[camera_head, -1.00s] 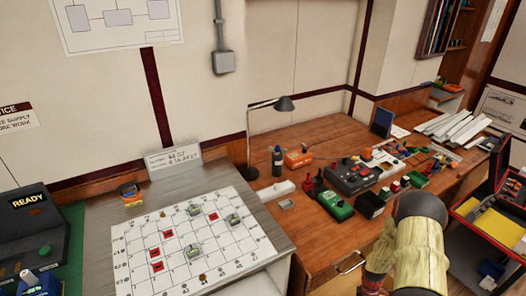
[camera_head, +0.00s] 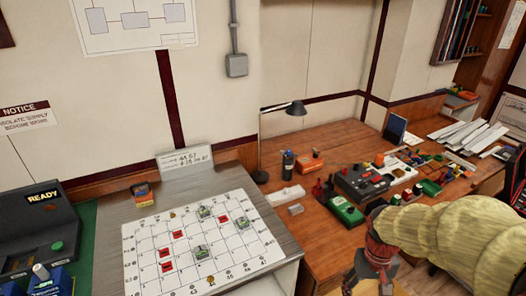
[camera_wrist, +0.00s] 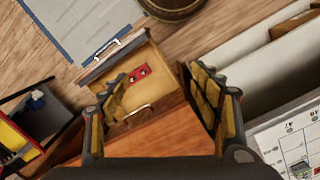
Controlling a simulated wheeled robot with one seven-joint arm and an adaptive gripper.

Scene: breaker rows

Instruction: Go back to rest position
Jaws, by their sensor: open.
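My gripper (camera_wrist: 160,108) is open in the wrist view, with its two padded fingers spread and nothing between them. The fingers themselves are hard to make out there.
A gridded white board (camera_head: 225,265) with red and grey-green pieces lies on a grey counter left of my arm. A dark READY console (camera_head: 38,235) stands farther left. The desk carries a lamp (camera_head: 296,108), a green device (camera_head: 345,212) and several other items.

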